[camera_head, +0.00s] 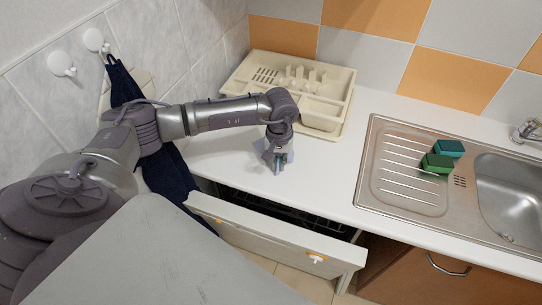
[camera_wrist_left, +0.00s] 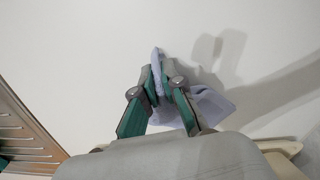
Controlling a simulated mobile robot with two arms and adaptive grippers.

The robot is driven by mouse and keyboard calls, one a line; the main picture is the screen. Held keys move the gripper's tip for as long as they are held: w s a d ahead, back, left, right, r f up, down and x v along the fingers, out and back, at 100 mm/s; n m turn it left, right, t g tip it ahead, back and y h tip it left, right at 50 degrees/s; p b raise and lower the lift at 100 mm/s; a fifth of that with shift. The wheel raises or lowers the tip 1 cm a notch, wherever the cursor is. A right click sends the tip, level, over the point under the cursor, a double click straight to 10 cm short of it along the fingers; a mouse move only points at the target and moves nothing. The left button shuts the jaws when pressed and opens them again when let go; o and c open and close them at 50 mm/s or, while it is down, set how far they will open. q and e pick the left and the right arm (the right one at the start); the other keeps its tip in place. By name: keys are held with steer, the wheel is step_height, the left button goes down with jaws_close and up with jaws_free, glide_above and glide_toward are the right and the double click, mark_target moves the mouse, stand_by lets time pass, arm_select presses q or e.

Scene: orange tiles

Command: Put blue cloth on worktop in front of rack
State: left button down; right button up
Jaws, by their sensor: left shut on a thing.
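My left gripper (camera_head: 278,160) points down over the white worktop (camera_head: 225,158), in front of the beige rack (camera_head: 341,79). It is shut on a light blue cloth (camera_head: 290,154). In the left wrist view my left gripper (camera_wrist_left: 160,75) pinches a fold of this cloth (camera_wrist_left: 210,102) between its fingertips, and a loose part spreads to the right. The cloth is low over the worktop; I cannot tell whether it touches. The gripper hides part of it in the head view. My right gripper is not in view.
A steel sink (camera_head: 400,190) with green (camera_head: 437,163) and teal (camera_head: 449,148) sponges is at the right. A white appliance door (camera_head: 270,236) stands open below the worktop's front edge. A dark towel (camera_head: 168,172) hangs from a wall hook at left. The worktop around the gripper is clear.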

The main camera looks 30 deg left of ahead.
arm_select(q)
steer(key=shift+s+d+f, duration=0.1)
steer(key=shift+d+f, duration=0.05)
steer(key=shift+d, duration=0.05)
steer(key=c, duration=0.9)
jaws_free()
steer(key=shift+s+d+r+p, duration=0.15)
steer(key=shift+r+p, duration=0.1)
steer(key=shift+r, duration=0.3)
steer(key=shift+s+d+r+p, duration=0.1)
steer(key=shift+d+r+p, duration=0.1)
steer(key=shift+r, duration=0.3)
steer(key=shift+s+d+r+p, duration=0.15)
steer(key=shift+r+p, duration=0.1)
steer(key=shift+r, duration=0.3)
steer(key=d+r+p, duration=0.1)
steer(key=r, duration=0.1)
steer(key=s+r+p, duration=0.1)
steer(key=r, duration=0.1)
steer(key=d+r+p, duration=0.1)
steer(key=r, duration=0.2)
steer(key=shift+s+d+p, duration=0.2)
steer(key=shift+d+p, duration=0.1)
steer(key=shift+p, duration=0.05)
